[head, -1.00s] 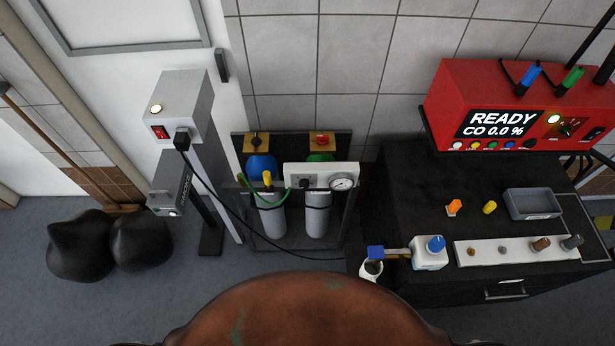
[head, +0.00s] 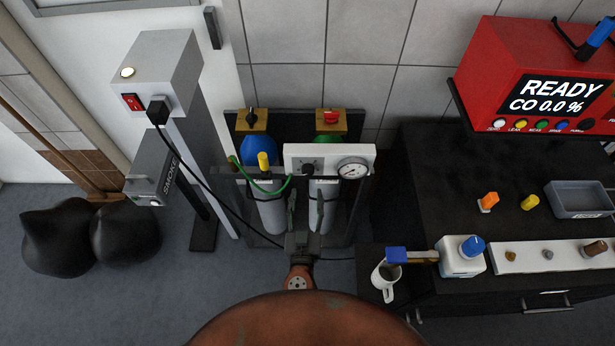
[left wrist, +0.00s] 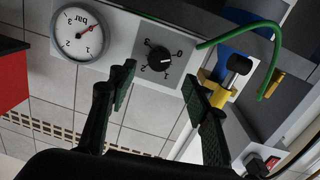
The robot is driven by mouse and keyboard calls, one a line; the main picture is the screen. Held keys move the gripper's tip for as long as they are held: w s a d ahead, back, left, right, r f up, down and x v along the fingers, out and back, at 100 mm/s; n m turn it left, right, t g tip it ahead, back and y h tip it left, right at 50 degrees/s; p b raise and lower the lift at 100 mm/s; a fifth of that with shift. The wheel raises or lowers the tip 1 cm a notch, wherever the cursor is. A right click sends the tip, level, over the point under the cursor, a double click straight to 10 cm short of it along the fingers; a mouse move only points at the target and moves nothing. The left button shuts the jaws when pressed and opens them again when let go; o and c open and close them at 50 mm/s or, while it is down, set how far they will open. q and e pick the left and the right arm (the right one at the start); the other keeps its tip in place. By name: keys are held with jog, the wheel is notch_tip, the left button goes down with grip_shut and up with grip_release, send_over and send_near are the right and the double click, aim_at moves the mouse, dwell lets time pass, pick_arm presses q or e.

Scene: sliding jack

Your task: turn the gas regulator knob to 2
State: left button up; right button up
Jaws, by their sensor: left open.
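The gas regulator knob (head: 308,168) is a small black knob on a white panel (head: 328,149), left of a round pressure gauge (head: 353,168). In the left wrist view the knob (left wrist: 158,58) sits on a grey dial plate with numbers including 0 and 2. A pale mark on the knob seems to point toward the 0 side; its exact setting is hard to read. My left gripper (head: 304,213) is open and empty, in front of and below the panel. In the wrist view its fingers (left wrist: 158,84) are spread, with the knob ahead between their tips, apart from it. My right gripper is not in view.
Two gas cylinders, blue (head: 262,165) and green-topped, stand behind the panel. A green hose (head: 262,188) loops at its left by a yellow fitting. A black cable hangs nearby.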

aim_at(308, 173)
pick_arm(q)
jog(key=w, duration=0.7)
jog(key=shift+w+d+r+p, duration=0.2)
jog(key=shift+w+p, duration=0.05)
jog(key=shift+p, duration=0.1)
jog(key=c, duration=1.2)
